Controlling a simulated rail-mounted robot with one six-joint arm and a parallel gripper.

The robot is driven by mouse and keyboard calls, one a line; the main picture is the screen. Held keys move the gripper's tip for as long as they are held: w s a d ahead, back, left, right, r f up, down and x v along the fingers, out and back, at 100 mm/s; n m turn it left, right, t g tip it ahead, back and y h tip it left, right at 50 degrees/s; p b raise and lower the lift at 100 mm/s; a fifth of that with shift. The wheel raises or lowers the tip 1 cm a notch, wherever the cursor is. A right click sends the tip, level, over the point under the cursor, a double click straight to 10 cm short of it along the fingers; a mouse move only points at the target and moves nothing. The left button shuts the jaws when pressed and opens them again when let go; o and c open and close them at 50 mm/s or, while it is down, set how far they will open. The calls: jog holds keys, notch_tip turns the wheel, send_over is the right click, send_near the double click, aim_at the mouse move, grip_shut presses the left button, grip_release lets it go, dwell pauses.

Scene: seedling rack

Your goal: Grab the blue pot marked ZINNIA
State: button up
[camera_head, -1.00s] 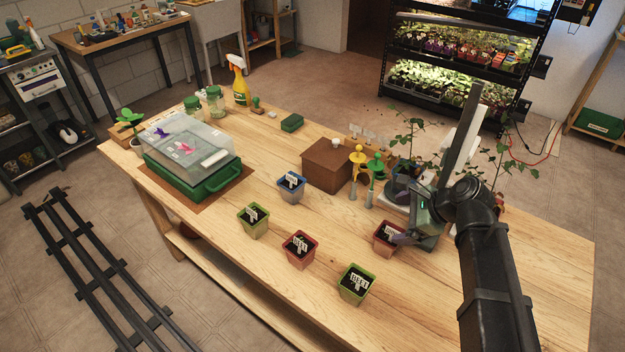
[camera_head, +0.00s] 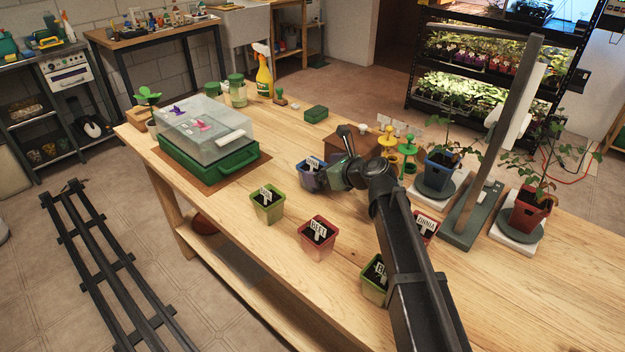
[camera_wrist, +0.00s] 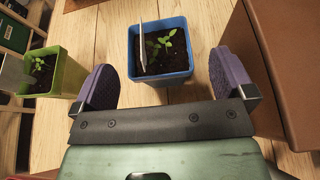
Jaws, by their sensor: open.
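A blue pot (camera_head: 312,177) with dark soil and a white label stands on the wooden table, left of my gripper (camera_head: 340,160). Its label is too small to read surely. In the wrist view the blue pot (camera_wrist: 161,66) holds a small green seedling, and its label shows edge-on. My gripper (camera_wrist: 163,80) is open, with one purple-padded finger on each side of the pot's near part.
A green pot (camera_head: 267,205) stands left of the blue one, red pots (camera_head: 318,238) and (camera_head: 426,228) nearer and right. Another green pot (camera_head: 374,283) is partly behind my arm. A brown box (camera_wrist: 298,60) stands close to the right finger.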

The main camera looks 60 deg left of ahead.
aim_at(313, 169)
jog(key=b+x, duration=0.1)
jog(key=x, duration=0.3)
jog(key=shift+a+f+b, duration=0.2)
jog(key=shift+f+b, duration=0.15)
jog(key=shift+f, duration=0.05)
jog(key=shift+s+d+r, duration=0.1)
jog(key=c, duration=1.1)
jog(key=shift+r, duration=0.1)
